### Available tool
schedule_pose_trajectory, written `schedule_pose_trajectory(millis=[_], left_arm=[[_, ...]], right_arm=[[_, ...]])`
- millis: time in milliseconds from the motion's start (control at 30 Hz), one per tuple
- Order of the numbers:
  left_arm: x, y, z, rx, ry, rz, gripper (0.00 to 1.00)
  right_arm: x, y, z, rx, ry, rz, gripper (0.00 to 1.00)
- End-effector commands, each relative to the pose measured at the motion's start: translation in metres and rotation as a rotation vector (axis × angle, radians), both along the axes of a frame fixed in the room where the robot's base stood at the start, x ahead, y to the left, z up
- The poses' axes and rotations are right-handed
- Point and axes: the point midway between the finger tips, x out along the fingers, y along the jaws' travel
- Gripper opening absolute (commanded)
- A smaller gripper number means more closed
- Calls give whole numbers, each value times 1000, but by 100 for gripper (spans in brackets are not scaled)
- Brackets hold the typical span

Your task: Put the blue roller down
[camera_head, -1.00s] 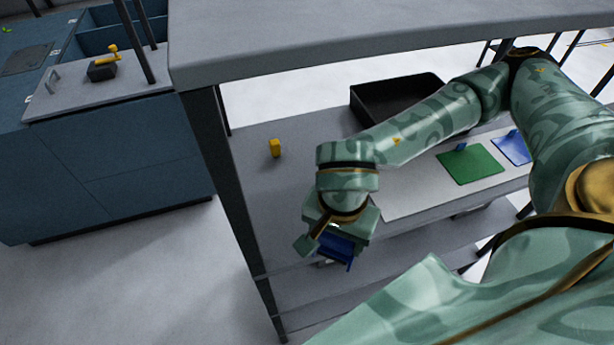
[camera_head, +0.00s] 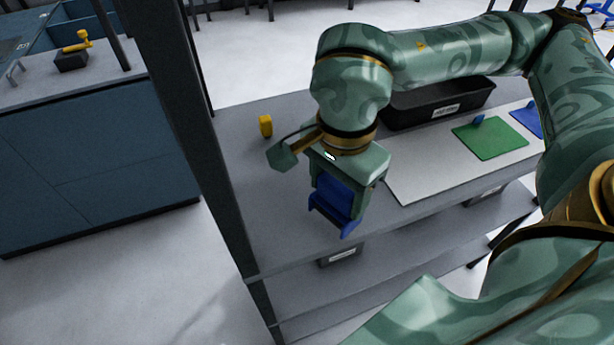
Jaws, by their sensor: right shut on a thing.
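The blue roller (camera_head: 336,207) is in my right gripper (camera_head: 341,184), which points down over the left part of the grey workbench (camera_head: 285,225). The jaws are shut on the roller's upper part, and its lower part hangs below them. Whether the roller's lower end touches the bench top cannot be told from this angle. The gripper body hides the roller's top. My left gripper is not in view.
A yellow object (camera_head: 265,126) stands behind and left of the gripper. To the right are a pale sheet (camera_head: 420,180), a green sheet (camera_head: 488,140) with a small blue tool, and a blue sheet (camera_head: 528,118). A black bin (camera_head: 440,105) stands behind. A dark post (camera_head: 190,130) rises at left.

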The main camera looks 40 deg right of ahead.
Motion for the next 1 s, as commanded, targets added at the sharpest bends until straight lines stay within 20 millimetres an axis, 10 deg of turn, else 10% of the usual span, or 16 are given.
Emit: schedule_pose_trajectory(millis=[67,400,1000], left_arm=[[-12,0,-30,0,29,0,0],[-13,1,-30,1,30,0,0],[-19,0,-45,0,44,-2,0]], right_arm=[[13,-2,-14,3,5,-1,45],[81,-19,1,3,1,0,45],[84,-20,-35,2,1,3,45]])
